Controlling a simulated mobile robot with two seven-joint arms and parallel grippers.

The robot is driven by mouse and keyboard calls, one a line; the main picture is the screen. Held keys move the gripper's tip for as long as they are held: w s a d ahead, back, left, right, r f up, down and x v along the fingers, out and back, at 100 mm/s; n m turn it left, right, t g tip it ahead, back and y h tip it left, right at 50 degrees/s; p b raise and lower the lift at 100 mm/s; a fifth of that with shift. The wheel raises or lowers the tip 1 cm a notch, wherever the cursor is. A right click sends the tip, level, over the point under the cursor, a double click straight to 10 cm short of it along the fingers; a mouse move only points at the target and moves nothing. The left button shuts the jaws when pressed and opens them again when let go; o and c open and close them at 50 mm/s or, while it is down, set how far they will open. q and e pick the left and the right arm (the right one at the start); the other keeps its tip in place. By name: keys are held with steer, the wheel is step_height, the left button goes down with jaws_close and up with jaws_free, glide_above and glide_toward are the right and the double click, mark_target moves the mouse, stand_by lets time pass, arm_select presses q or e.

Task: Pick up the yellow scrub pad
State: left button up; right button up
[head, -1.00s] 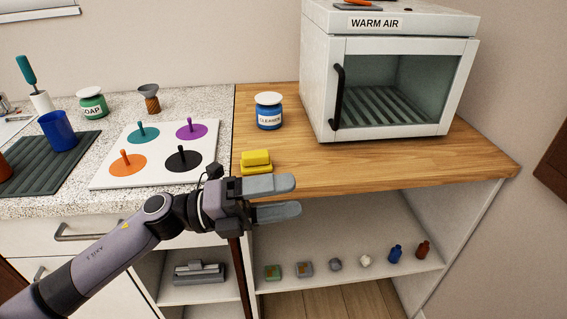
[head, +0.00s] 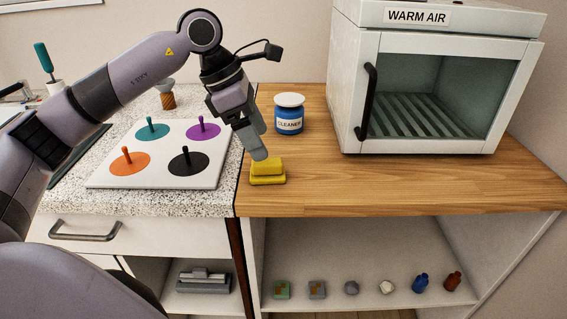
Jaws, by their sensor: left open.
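The yellow scrub pad (head: 267,172) lies on the wooden counter near its front left corner. It shows as a smaller yellow block on top of a wider yellow base. My left gripper (head: 258,150) points down just above the pad's upper left side, its fingers open. The fingertips overlap the pad's top edge in the picture, and I cannot tell whether they touch it. Nothing is held. My right gripper is out of view.
A blue cleaner jar (head: 289,115) stands behind the pad. The warm air cabinet (head: 430,85) stands to the right. A white board (head: 150,178) with colored pegged discs lies to the left. The wooden counter (head: 400,185) is clear at the front right.

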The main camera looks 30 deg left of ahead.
mark_target(268, 161)
arm_select(q)
steer(key=x, duration=0.6)
steer(key=shift+s, duration=0.4)
steer(key=shift+w+d+f, duration=0.15)
steer(key=shift+f, duration=0.35)
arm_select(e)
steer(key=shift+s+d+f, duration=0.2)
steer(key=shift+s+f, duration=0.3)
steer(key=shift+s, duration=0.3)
arm_select(q)
steer(key=c, duration=1)
steer(key=shift+c, duration=0.6)
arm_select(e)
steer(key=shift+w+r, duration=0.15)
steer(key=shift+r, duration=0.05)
